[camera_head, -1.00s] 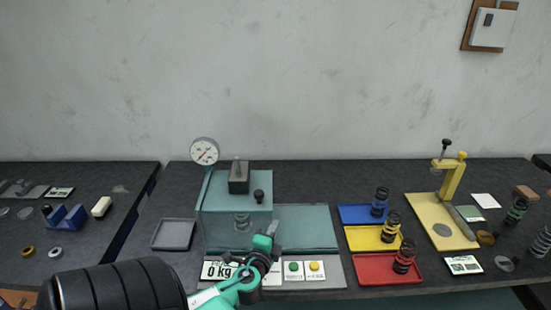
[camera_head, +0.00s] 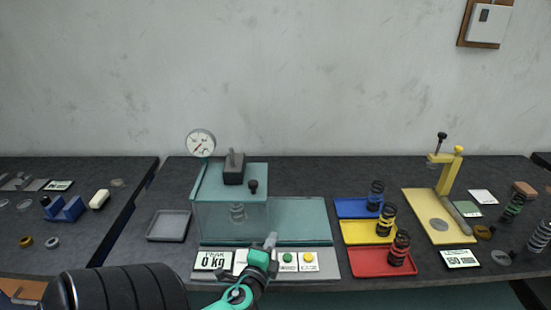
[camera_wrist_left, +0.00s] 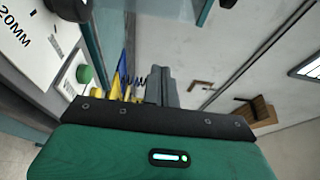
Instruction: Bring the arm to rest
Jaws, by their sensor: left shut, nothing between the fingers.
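My left arm comes in from the lower left of the head view. Its gripper (camera_head: 270,242) is shut and empty, over the front panel of the glass-sided spring tester (camera_head: 231,218). In the left wrist view the closed fingers (camera_wrist_left: 162,90) point away from the camera, with nothing between them. A spring (camera_head: 237,212) stands inside the tester. The display (camera_head: 213,261) reads 0 kg. A green button (camera_head: 288,257) and a yellow button (camera_head: 308,258) are just right of the gripper. My right gripper is in neither view.
Blue (camera_head: 350,207), yellow (camera_head: 352,232) and red (camera_head: 369,264) trays, each with a black spring unit, stand right of the tester. A yellow press (camera_head: 447,190) stands further right. A grey tray (camera_head: 169,226) lies left of the tester. A dial gauge (camera_head: 201,143) stands behind it.

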